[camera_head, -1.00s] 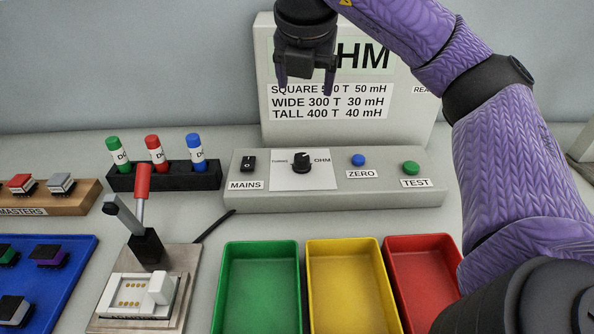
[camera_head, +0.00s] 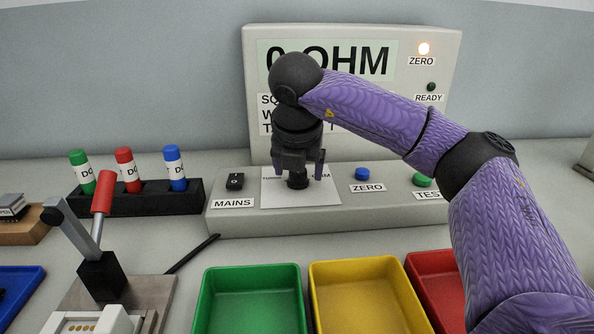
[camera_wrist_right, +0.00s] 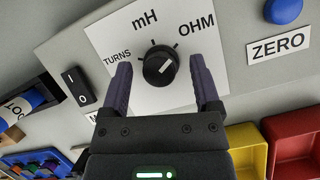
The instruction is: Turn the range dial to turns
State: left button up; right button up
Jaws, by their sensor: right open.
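The range dial (camera_wrist_right: 160,66) is a round black knob on a white plate (camera_wrist_right: 115,35) marked TURNS, mH and OHM. Its white mark points up and right, toward OHM. In the head view the dial (camera_head: 298,181) shows just under my right gripper (camera_head: 298,172). In the right wrist view, my right gripper (camera_wrist_right: 160,64) is open, with one finger on each side of the dial and a gap on both sides. I cannot tell whether the fingertips are down at the knob's height. My left gripper is not in view.
The MAINS switch (camera_head: 235,181) is left of the dial, the blue ZERO button (camera_head: 362,173) right. The display (camera_head: 385,62) reads OHM, partly hidden by my arm; the ZERO lamp (camera_head: 424,49) glows. Green (camera_head: 250,268), yellow (camera_head: 365,262) and red (camera_head: 430,258) trays stand in front.

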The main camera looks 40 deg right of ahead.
jog(key=c, duration=0.7)
grip_shut()
